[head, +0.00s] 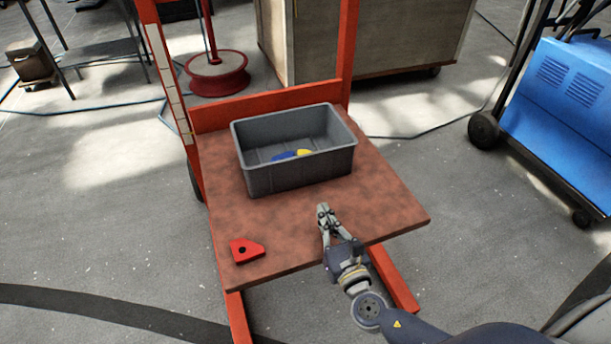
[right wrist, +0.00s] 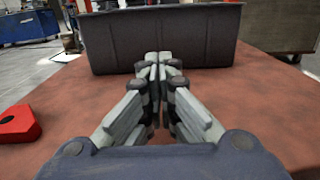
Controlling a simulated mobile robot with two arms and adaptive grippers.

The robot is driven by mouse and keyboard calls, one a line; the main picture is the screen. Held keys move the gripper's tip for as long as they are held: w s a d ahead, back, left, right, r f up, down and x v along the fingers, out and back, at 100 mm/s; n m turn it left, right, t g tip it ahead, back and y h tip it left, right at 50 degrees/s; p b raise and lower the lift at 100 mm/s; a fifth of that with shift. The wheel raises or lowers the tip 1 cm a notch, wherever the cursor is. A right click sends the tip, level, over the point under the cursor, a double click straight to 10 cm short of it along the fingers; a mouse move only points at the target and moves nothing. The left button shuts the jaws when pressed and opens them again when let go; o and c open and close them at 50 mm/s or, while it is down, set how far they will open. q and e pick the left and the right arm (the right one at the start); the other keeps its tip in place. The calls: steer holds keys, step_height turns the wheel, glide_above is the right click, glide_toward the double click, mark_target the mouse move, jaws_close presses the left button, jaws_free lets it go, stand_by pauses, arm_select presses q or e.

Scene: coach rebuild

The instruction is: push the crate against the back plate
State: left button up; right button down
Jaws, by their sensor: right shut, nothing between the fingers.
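A grey open-topped crate (head: 300,172) stands upright on a reddish-brown platform (head: 375,215), near the orange back plate (head: 260,106). Something blue and yellow lies inside the crate. The crate sits slightly turned to the plate, and whether they touch is hard to tell. My right gripper (head: 323,207) is shut and empty, in front of the crate's near wall with a gap between. In the right wrist view the shut fingers (right wrist: 157,62) point at the crate's dark near wall (right wrist: 165,35). My left gripper is not in view.
A red block with a hole (head: 246,250) lies at the platform's front left corner; it also shows in the right wrist view (right wrist: 18,123). Orange uprights stand at the platform's back corners. A blue machine (head: 560,110) stands on the floor at the right. The platform's front right is bare.

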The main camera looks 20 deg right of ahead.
glide_toward(304, 173)
steer(key=w, duration=0.5)
steer(key=shift+w+a+b, duration=0.15)
steer(key=shift+w+b, duration=0.05)
steer(key=shift+b, duration=0.15)
steer(key=shift+w, duration=0.4)
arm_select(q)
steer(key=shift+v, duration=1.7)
arm_select(e)
steer(key=shift+w, duration=0.45)
